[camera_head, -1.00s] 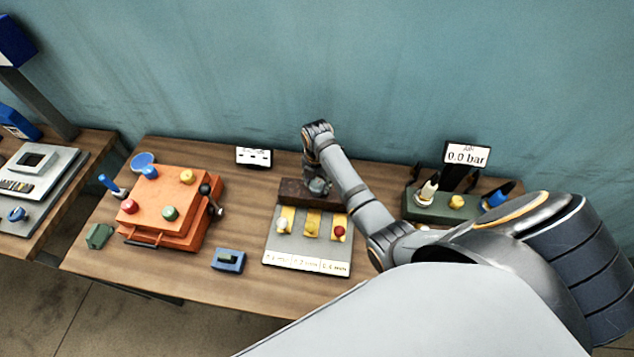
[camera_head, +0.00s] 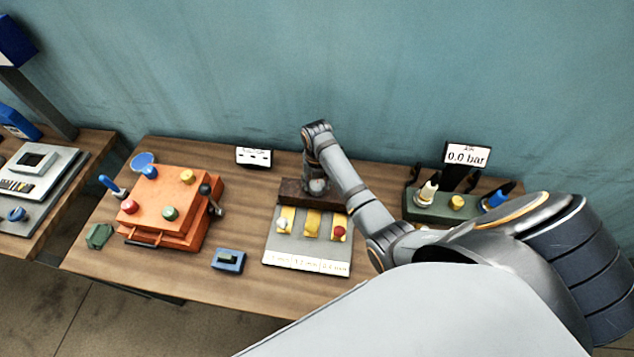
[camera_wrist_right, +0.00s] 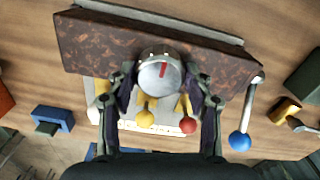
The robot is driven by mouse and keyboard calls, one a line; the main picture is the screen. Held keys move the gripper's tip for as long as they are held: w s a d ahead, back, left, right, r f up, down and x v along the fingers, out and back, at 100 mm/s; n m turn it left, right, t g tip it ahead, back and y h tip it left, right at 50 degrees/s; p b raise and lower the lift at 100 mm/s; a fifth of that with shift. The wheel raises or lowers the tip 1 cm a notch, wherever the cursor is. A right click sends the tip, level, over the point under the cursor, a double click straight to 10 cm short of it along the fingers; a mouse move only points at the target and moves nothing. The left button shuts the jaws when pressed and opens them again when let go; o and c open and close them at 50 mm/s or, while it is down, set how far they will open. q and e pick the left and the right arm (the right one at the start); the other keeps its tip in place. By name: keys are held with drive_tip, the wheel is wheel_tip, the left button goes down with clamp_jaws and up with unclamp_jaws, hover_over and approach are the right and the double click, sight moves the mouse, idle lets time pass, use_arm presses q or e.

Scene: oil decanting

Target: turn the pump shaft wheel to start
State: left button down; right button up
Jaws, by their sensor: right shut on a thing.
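The pump shaft wheel (camera_wrist_right: 158,82) is a round silver knob with a red mark, on the front of a rusty brown block (camera_wrist_right: 100,42) in the right wrist view. My right gripper (camera_wrist_right: 163,88) has one finger on each side of the wheel and is shut on it. A display (camera_head: 467,156) at the back right reads 0.0 bar. My left gripper is in neither view.
In front of the block lies a grey plate (camera_head: 276,246) with yellow parts and a red knob. An orange box (camera_head: 190,205) with coloured knobs stands left. A green stand (camera_head: 432,209) is at right. A blue-knobbed lever (camera_wrist_right: 240,140) is right of the gripper in the wrist view.

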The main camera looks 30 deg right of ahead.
sight(317, 184)
drive_tip(key=shift+w+r, duration=0.15)
drive_tip(key=o, duration=0.9)
drive_tip(key=shift+c, duration=0.2)
drive_tip(key=o, duration=0.3)
wheel_tip(317, 184, up, 12)
drive_tip(key=shift+f, duration=0.15)
